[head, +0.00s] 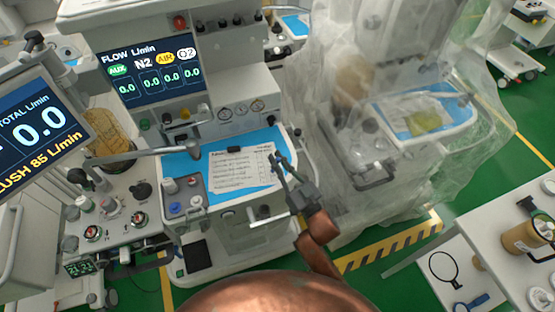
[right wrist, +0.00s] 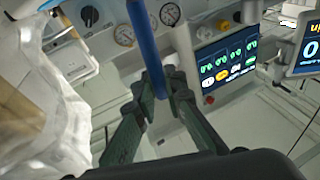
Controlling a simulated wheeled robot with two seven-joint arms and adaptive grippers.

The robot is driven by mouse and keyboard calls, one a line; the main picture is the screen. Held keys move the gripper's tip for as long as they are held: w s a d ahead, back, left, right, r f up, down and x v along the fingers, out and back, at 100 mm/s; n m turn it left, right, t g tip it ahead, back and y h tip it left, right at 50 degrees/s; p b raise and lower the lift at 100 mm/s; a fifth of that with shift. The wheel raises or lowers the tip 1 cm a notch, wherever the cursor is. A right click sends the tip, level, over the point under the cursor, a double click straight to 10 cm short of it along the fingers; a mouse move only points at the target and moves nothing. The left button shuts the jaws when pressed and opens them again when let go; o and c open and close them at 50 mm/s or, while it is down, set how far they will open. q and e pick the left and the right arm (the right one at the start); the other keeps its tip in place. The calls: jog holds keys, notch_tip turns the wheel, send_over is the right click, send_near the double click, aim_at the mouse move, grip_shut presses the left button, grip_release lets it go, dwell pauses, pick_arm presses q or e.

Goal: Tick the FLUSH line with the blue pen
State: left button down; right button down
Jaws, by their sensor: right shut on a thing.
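A white printed checklist sheet (head: 238,170) lies on the blue work surface (head: 180,164) of the middle cart. Its lines are too small to read, so I cannot tell which one is FLUSH. My right gripper (head: 278,160) is over the sheet's right edge; I cannot tell whether anything touches the paper. In the right wrist view my right gripper (right wrist: 165,85) is shut on the blue pen (right wrist: 145,45), which runs up and out of the picture. The pen is hard to make out in the head view. My left gripper is not in view.
A screen (head: 150,78) stands behind the sheet, and a second monitor (head: 38,125) hangs at the left. A plastic-draped cart (head: 400,130) stands close on the right. A white table with a magnifier (head: 443,267) is at the lower right. Green floor (head: 480,200) lies between.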

pick_arm(q)
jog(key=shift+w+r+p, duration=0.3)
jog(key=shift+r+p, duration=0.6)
jog(key=shift+p, duration=0.05)
pick_arm(e)
jog(key=shift+w+d, duration=0.1)
jog(key=shift+d, duration=0.35)
dwell(0.9)
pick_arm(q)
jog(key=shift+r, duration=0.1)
